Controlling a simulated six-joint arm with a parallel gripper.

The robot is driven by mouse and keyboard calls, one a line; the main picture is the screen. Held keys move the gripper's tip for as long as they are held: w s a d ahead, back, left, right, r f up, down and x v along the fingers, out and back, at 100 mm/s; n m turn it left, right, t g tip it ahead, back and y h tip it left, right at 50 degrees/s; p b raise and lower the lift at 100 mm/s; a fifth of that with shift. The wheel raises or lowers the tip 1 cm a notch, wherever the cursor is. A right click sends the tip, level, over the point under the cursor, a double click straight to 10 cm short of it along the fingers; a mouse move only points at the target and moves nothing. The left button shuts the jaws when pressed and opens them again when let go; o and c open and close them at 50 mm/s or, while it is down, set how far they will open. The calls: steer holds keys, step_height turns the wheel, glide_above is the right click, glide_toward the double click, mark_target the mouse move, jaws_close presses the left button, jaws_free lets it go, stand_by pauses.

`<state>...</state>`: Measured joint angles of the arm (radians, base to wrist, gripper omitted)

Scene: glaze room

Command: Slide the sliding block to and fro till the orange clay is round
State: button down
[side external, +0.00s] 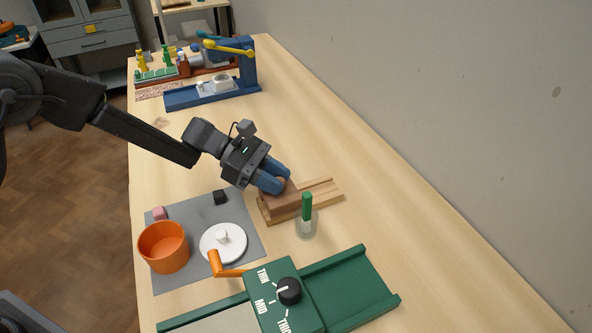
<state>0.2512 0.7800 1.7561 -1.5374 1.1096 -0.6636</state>
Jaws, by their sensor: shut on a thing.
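The sliding block (278,198) is a brown wooden block on a pale wooden track (322,192) in the middle of the table. It sits toward the left part of the track. My gripper (276,184), with blue fingers, is shut on the upper part of the block from above. The orange clay cannot be made out; the block and fingers may hide it. The track's right part is bare.
Left of the track, a grey mat (189,209) holds an orange pot (164,246), a white lid (222,243) and small cubes. A green-handled tool in a clear cup (306,220) stands close in front of the track. A green roller machine (345,283) is nearer; a blue press (240,72) is behind.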

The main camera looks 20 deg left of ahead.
steer(key=shift+s+a, duration=0.25)
steer(key=shift+a, duration=0.05)
steer(key=c, duration=0.9)
jaws_free()
steer(key=shift+c, duration=0.2)
steer(key=v, duration=1.4)
steer(key=shift+o, duration=0.2)
steer(key=shift+d, duration=0.1)
